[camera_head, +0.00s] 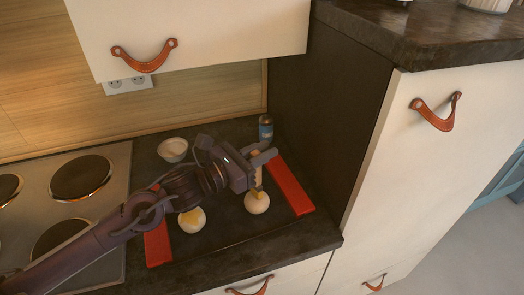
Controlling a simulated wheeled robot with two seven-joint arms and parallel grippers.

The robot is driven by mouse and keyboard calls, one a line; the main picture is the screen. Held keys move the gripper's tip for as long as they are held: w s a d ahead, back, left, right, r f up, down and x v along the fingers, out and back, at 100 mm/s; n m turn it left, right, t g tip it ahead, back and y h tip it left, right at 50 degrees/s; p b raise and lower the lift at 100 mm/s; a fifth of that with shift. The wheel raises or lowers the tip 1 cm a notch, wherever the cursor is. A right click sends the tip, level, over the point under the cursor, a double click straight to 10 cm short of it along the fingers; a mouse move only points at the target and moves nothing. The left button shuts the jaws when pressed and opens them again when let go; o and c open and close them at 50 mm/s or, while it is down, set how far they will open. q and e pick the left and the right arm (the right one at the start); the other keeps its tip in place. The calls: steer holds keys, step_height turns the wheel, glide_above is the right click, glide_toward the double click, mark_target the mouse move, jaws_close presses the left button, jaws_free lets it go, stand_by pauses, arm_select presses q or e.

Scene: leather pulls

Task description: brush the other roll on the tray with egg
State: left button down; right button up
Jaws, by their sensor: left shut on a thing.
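A dark tray with red end handles (290,186) lies on the counter. Two pale rolls sit on it. The left roll (191,220) has a yellow patch on its top. My left gripper (258,160) is shut on a brush (257,175) with a light wooden handle, held upright above the right roll (257,203). The brush's yellowish tip is at the top of the right roll and seems to touch it. A white bowl (173,150) stands behind the tray; its contents are not clear. My right gripper is not in view.
A stove with dark hotplates (81,178) is on the left. A small jar (265,127) stands at the back near the dark cabinet side (315,120). An upper cabinet (200,35) hangs above. A tall white cabinet (430,160) closes off the right.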

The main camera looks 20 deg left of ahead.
arm_select(q)
steer(key=shift+b, duration=0.45)
stand_by(0.7)
steer(key=shift+w+d+f, duration=0.1)
steer(key=shift+w, duration=0.05)
steer(key=shift+w+d+b, duration=0.25)
steer(key=shift+w+b, duration=0.05)
steer(key=shift+b, duration=0.2)
steer(key=shift+s+a, duration=0.15)
steer(key=shift+b+v, duration=0.35)
steer(key=shift+v, duration=0.45)
steer(key=shift+s, duration=0.1)
steer(key=shift+b, duration=0.45)
stand_by(0.9)
